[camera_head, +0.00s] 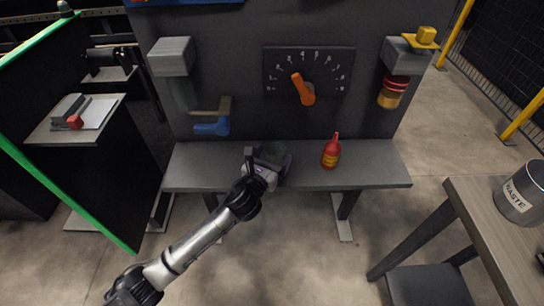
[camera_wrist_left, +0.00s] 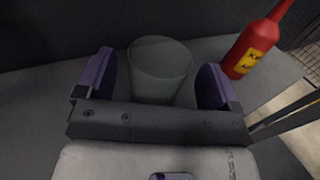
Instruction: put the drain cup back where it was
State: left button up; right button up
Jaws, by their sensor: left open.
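The drain cup, a grey open-topped cup (camera_wrist_left: 160,62), stands upright on the grey shelf (camera_head: 375,165). In the head view my left gripper (camera_head: 271,160) partly hides it, at the middle of the shelf. In the left wrist view the purple-padded fingers of my left gripper (camera_wrist_left: 158,80) are open, one on each side of the cup. A gap shows between the cup and the pads. The cup's lower part is hidden by the gripper body. My right gripper is not in view.
A red bottle (camera_head: 331,152) with a yellow label stands right of the cup. A dial with an orange pointer (camera_head: 303,89) is on the panel behind. A blue-handled valve (camera_head: 213,125) hangs at left, an amber bowl unit (camera_head: 391,95) at right. A waste bin (camera_head: 521,196) is far right.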

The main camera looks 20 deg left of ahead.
pick_arm(q)
jog(key=shift+r, duration=0.15)
jog(key=shift+s+r, duration=0.1)
jog(key=shift+s, duration=0.2)
jog(key=s+p, duration=0.4)
jog(key=s, duration=0.7)
jog(key=shift+s+a+p, duration=0.2)
jog(key=shift+a+p, duration=0.1)
jog(key=shift+a, duration=0.15)
